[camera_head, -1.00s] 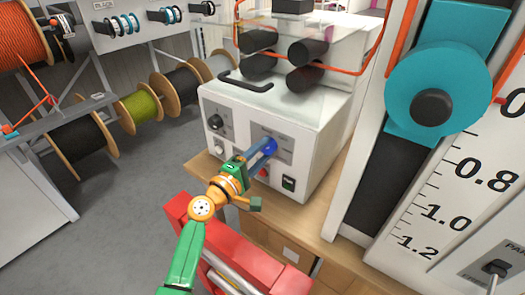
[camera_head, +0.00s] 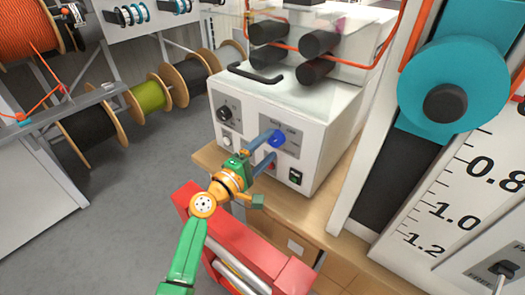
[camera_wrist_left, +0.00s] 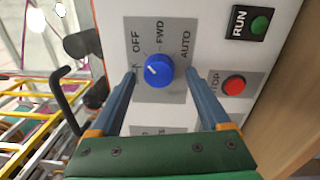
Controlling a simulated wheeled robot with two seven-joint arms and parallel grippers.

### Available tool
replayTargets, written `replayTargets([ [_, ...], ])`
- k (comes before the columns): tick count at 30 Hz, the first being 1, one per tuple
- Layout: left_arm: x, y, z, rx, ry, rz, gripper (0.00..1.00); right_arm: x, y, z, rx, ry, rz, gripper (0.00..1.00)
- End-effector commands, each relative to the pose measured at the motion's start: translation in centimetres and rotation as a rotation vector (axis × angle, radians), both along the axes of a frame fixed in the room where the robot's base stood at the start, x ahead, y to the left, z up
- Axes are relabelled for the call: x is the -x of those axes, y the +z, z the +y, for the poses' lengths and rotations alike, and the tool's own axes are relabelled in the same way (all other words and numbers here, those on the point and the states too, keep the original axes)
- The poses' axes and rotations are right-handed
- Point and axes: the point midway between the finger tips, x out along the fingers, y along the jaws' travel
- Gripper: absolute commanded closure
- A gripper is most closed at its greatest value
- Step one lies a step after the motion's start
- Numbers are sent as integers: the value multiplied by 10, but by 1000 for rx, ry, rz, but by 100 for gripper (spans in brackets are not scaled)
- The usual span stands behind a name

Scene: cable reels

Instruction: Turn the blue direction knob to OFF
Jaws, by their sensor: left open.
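The blue direction knob (camera_head: 277,139) is on the front of the white control box. In the left wrist view the knob (camera_wrist_left: 158,71) sits below the printed words OFF, FWD and AUTO. Its white mark lies on the left part of its face, toward the OFF side; the exact setting is unclear. My left gripper (camera_head: 273,146) is open at the panel. In the wrist view its two fingers (camera_wrist_left: 161,74) stand left and right of the knob, with gaps on both sides. My right gripper is in neither view.
A green RUN button (camera_wrist_left: 259,25) and a red STOP button (camera_wrist_left: 233,86) are right of the knob in the wrist view. A black dial (camera_head: 224,114) is on the box's left front. A black handle (camera_head: 255,74) is on top. A wooden bench (camera_head: 335,200) carries the box.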

Motion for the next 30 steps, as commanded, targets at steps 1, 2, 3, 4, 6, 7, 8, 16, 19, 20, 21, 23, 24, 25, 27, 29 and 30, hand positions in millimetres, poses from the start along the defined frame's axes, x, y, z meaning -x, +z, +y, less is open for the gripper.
replayTargets([
  [1, 7, 1, 6, -2, 2, 1, 20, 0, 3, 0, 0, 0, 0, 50],
  [2, 12, -1, 9, -3, 3, 1, 20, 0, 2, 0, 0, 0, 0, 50],
  [3, 19, -1, 14, -3, 3, 1, 20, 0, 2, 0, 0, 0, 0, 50],
  [4, 24, -2, 18, -4, 3, 0, 20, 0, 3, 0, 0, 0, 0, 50],
  [6, 33, -3, 25, -3, 2, 1, 20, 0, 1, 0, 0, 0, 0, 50],
  [7, 37, -3, 27, -4, 2, 0, 20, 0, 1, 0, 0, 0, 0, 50],
  [8, 39, -3, 29, -3, 2, 1, 20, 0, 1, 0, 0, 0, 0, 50],
  [16, 44, -2, 32, -1, 1, 0, 20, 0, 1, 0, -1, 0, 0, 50],
  [19, 44, -2, 32, -1, 1, 0, 20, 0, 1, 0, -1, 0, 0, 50],
  [20, 44, -2, 32, -1, 1, 0, 20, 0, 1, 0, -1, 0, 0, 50],
  [21, 44, -2, 32, -1, 1, 0, 20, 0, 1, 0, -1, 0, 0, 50],
  [23, 46, -4, 31, -15, -3, 0, 20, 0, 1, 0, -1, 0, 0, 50],
  [24, 51, -12, 30, -60, -13, 2, 20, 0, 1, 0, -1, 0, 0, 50],
  [25, 59, -21, 28, -121, -28, 1, 20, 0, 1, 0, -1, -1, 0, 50],
  [27, 87, -56, 26, -346, -86, 5, 20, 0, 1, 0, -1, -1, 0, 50],
  [29, 116, -91, 29, -575, -152, 16, 20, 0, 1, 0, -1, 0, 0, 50],
  [30, 136, -112, 35, -714, -199, 30, 20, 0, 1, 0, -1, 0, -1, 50],
])
